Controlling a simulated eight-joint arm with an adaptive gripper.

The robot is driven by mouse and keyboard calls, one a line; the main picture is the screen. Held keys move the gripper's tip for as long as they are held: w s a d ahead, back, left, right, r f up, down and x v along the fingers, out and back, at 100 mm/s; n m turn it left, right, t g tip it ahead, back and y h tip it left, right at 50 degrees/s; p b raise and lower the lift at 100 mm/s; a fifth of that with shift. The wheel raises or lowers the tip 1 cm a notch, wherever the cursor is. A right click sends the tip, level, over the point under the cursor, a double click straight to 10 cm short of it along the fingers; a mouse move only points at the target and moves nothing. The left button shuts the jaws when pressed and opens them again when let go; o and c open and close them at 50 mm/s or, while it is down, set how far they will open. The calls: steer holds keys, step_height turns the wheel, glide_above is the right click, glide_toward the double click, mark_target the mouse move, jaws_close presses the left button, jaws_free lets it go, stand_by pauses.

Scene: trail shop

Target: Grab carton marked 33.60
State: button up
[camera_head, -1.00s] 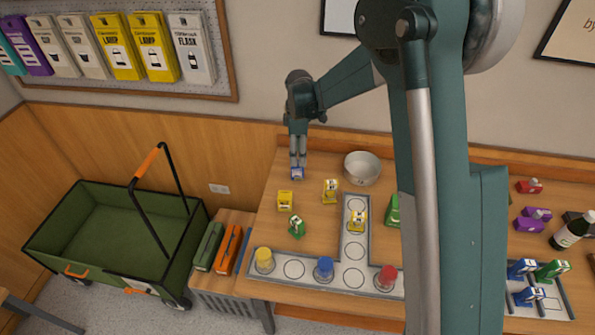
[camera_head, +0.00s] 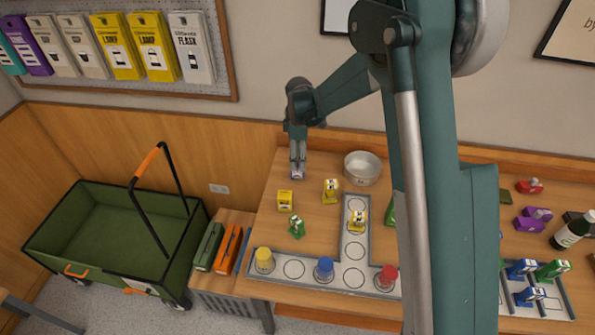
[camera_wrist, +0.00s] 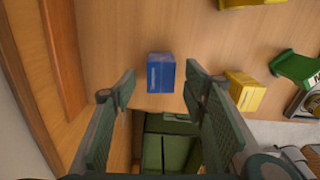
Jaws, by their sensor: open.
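A small blue carton (camera_wrist: 160,73) lies near the table's back left. In the wrist view it sits just ahead of and between my fingertips, with a gap at each side. My gripper (camera_head: 297,172) is open and points down over that carton, largely covering it in the head view. Yellow cartons (camera_head: 285,200) (camera_head: 330,190) and a green carton (camera_head: 297,227) stand nearer the front. No price mark is legible, so I cannot tell which carton reads 33.60.
A metal bowl (camera_head: 362,168) stands right of my gripper. The T-shaped grey track (camera_head: 354,230) carries yellow, blue and red round pieces. Blue, green, purple and red cartons and a dark bottle (camera_head: 572,230) are at the right. A green cart (camera_head: 110,235) stands left of the table.

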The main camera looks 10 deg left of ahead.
steer(key=shift+s+a+f+b, duration=0.15)
steer(key=shift+f+b, duration=0.25)
steer(key=shift+f, duration=2.2)
steer(key=c, duration=1)
